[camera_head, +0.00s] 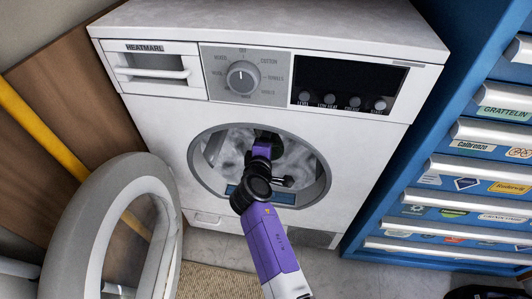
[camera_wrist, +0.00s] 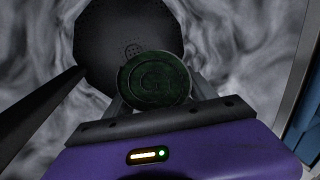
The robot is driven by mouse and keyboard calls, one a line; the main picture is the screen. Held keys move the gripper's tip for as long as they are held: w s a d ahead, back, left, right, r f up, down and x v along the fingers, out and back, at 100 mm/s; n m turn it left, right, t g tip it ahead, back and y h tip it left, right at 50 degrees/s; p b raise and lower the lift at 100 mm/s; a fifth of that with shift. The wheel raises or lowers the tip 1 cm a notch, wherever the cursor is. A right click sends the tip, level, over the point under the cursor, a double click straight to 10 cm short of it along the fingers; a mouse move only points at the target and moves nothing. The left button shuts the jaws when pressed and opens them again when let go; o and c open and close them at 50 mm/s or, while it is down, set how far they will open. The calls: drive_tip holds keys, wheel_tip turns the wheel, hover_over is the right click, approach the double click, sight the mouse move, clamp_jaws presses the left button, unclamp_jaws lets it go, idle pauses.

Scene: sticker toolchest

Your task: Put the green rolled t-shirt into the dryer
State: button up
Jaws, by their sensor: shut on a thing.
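The dryer (camera_head: 365,138) is a white machine with its round door (camera_head: 82,235) swung open to the left. My gripper (camera_head: 268,137) reaches through the round opening into the drum (camera_head: 232,150). The green rolled t-shirt (camera_wrist: 155,80) shows in the wrist view as a dark green roll seen end-on, just beyond my gripper's purple body. My gripper (camera_wrist: 150,98) is shut on it. The grey drum wall (camera_wrist: 245,45) and dark drum back (camera_wrist: 110,35) surround it. In the head view the roll is mostly hidden by my gripper, with a dark green bit (camera_head: 266,135) showing.
A blue tool chest (camera_head: 392,190) with several stickered drawers stands right of the dryer. A yellow pole (camera_head: 40,125) leans by the brown panel (camera_head: 50,75) on the left. A woven mat (camera_head: 205,283) lies on the floor in front. The opening's rim (camera_head: 325,190) surrounds my arm.

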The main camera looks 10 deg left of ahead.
drive_tip(key=shift+w+d+r+b, duration=0.1)
drive_tip(key=shift+w+b, duration=1.1)
drive_tip(key=shift+w, duration=1.25)
drive_tip(key=shift+w+d+b, duration=0.1)
drive_tip(key=shift+w+b, duration=1.05)
drive_tip(key=shift+w, duration=1.3)
drive_tip(key=o, duration=1.6)
drive_tip(key=p+v, duration=0.5)
drive_tip(key=v, duration=0.1)
drive_tip(key=shift+s+r, duration=0.2)
drive_tip(key=shift+s, duration=0.05)
drive_tip(key=shift+s+p, duration=0.45)
drive_tip(key=shift+s, duration=0.2)
